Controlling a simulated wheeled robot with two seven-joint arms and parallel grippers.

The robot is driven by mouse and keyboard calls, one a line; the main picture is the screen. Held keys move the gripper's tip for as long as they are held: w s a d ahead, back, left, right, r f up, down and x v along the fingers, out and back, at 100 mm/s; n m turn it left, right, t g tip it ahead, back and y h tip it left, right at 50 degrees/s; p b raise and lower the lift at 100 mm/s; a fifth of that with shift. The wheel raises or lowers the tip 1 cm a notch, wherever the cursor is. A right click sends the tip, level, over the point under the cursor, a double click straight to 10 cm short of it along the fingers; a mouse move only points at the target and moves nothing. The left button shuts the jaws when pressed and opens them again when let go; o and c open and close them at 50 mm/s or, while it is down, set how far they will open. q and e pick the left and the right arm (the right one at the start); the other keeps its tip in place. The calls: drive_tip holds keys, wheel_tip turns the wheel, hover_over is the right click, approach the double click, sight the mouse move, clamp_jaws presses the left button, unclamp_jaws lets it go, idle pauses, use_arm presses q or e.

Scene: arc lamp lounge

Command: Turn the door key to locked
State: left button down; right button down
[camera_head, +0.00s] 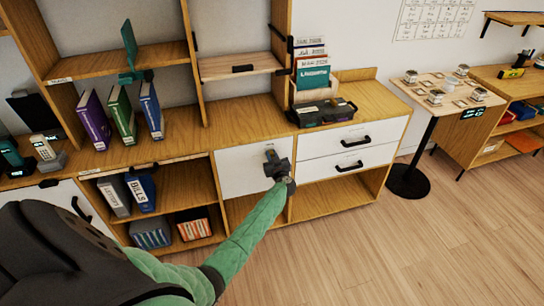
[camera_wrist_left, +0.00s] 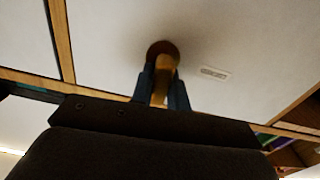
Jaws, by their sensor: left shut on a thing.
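The white cabinet door (camera_head: 235,174) is in the middle of the low wooden unit. My left gripper (camera_head: 271,156) reaches the right part of this door, and its fingers are shut. In the left wrist view, the fingers (camera_wrist_left: 161,88) are closed around a brass-brown key (camera_wrist_left: 162,66). The key comes out of a round brown lock plate (camera_wrist_left: 162,47) on the door. A small pale label (camera_wrist_left: 215,73) is beside the lock. The fingers cover part of the key, and I cannot tell its turn position. The right gripper is out of view.
Two white drawers (camera_head: 345,148) with black handles are right of the door. A dark organiser box (camera_head: 322,113) and books (camera_head: 310,62) stand above. Open shelves with binders (camera_head: 140,192) are left and below. A small round-based table (camera_head: 408,182) is at right. The floor in front is clear.

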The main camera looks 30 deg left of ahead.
use_arm(q)
drive_tip(key=shift+s+n, duration=0.1)
drive_tip(key=shift+n, duration=1.1)
drive_tip(key=shift+s+a+f+n, duration=0.1)
drive_tip(key=shift+n, duration=0.7)
drive_tip(key=shift+a+n, duration=0.1)
drive_tip(key=shift+n, duration=0.4)
drive_tip(key=shift+s+f+n, duration=0.1)
drive_tip(key=shift+n, duration=0.8)
drive_tip(key=shift+s+a+f+n+b, duration=0.1)
drive_tip(key=shift+f+n+b, duration=0.1)
drive_tip(key=shift+n+b, duration=1.15)
drive_tip(key=shift+s+a+f+n+b, duration=0.15)
drive_tip(key=shift+n+b, duration=0.25)
drive_tip(key=shift+n, duration=1.8)
drive_tip(key=shift+s+a+f+n+b, duration=0.1)
drive_tip(key=shift+f+n+b, duration=0.15)
drive_tip(key=shift+n+b, duration=1.1)
use_arm(e)
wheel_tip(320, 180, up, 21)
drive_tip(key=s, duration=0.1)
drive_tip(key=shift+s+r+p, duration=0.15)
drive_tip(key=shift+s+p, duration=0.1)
drive_tip(key=shift+p, duration=0.2)
use_arm(q)
drive_tip(key=shift+n, duration=0.4)
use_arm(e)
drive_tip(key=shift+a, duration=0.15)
